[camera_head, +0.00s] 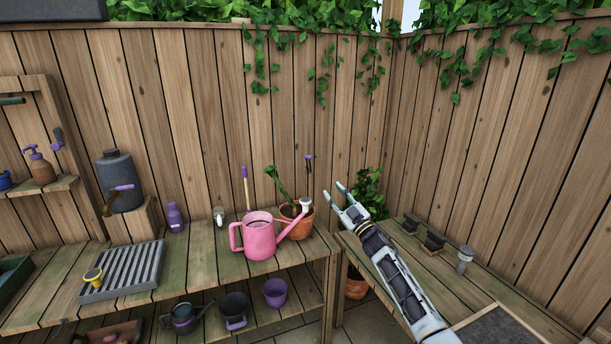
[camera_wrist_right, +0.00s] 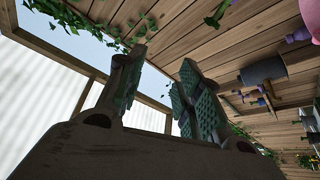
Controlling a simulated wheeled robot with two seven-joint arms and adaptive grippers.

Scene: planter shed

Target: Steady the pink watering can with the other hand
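The pink watering can (camera_head: 260,241) stands upright on the wooden bench in the head view. Its handle is on the left, and its spout rises to the right, with a pale rose at the tip in front of a terracotta pot. My right gripper (camera_head: 334,190) is in the air to the right of the can and apart from it. Its fingers are spread and empty. In the right wrist view the gripper (camera_wrist_right: 160,85) shows its two fingers apart with nothing between them. A pink shape is cut off at that view's upper right edge. My left gripper is not in view.
The terracotta pot (camera_head: 295,219) with a green plant stands close behind the spout. A purple bottle (camera_head: 175,217) and a slatted grey tray (camera_head: 125,272) are left of the can. Dark tools (camera_head: 432,242) lie on the right bench. Bare bench lies left of the can.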

